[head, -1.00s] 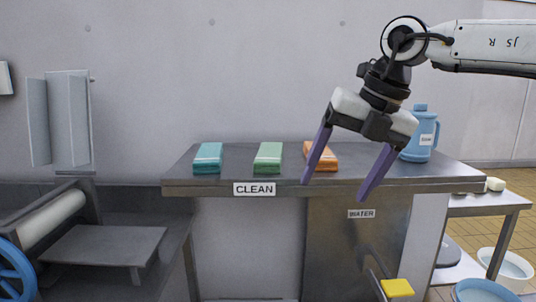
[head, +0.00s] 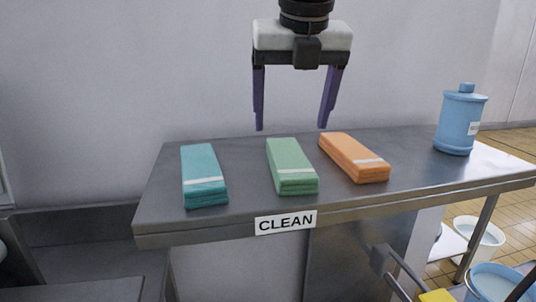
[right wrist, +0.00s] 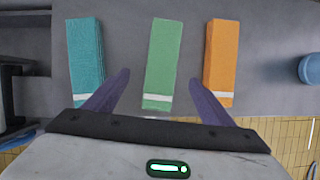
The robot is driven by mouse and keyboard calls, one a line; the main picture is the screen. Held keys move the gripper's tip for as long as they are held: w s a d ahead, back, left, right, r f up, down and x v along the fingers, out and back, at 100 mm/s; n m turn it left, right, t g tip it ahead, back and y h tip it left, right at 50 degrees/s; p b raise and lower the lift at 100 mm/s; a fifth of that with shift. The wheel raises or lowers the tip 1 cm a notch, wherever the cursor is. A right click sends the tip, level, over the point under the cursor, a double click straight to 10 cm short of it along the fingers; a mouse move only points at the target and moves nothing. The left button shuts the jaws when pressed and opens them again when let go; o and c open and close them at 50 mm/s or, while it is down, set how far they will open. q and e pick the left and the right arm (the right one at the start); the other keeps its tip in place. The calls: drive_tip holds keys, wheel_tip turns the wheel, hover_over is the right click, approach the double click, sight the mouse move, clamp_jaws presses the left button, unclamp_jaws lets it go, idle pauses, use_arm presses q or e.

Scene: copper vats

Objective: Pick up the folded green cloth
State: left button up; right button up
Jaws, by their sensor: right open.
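The folded green cloth (head: 291,165) lies flat on the metal table, between a teal cloth and an orange cloth, with a white stripe near its front end. My right gripper (head: 291,128) is open and empty above the table, pointing down, with its fingertips above the far part of the green cloth. In the right wrist view the green cloth (right wrist: 161,65) lies ahead, between the lines of the two purple fingers (right wrist: 161,82). My left gripper is not in view.
The teal cloth (head: 204,175) lies to the left and the orange cloth (head: 353,157) close to the right. A blue container (head: 460,120) stands at the table's right. A CLEAN sign (head: 286,222) hangs on the front edge. Bare metal (head: 410,165) lies right of the orange cloth.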

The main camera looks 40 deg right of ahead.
sight(288, 154)
drive_tip(key=f, duration=0.1)
drive_tip(key=d+f, duration=0.1)
drive_tip(key=f, duration=0.1)
drive_tip(key=shift+f, duration=0.1)
drive_tip(key=shift+w+d+f+p, duration=0.1)
drive_tip(key=shift+w+f+p, duration=0.25)
drive_tip(key=shift+f, duration=0.15)
drive_tip(key=x, duration=0.3)
drive_tip(key=shift+w+d+f+p, duration=0.2)
drive_tip(key=shift+w+p, duration=0.15)
drive_tip(key=shift+w+f, duration=0.15)
drive_tip(key=shift+f, duration=0.2)
drive_tip(key=c, duration=1.1)
drive_tip(key=shift+c, duration=1.1)
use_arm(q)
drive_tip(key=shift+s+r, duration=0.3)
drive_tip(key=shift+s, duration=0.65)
use_arm(e)
wheel_tip(288, 154, up, 10)
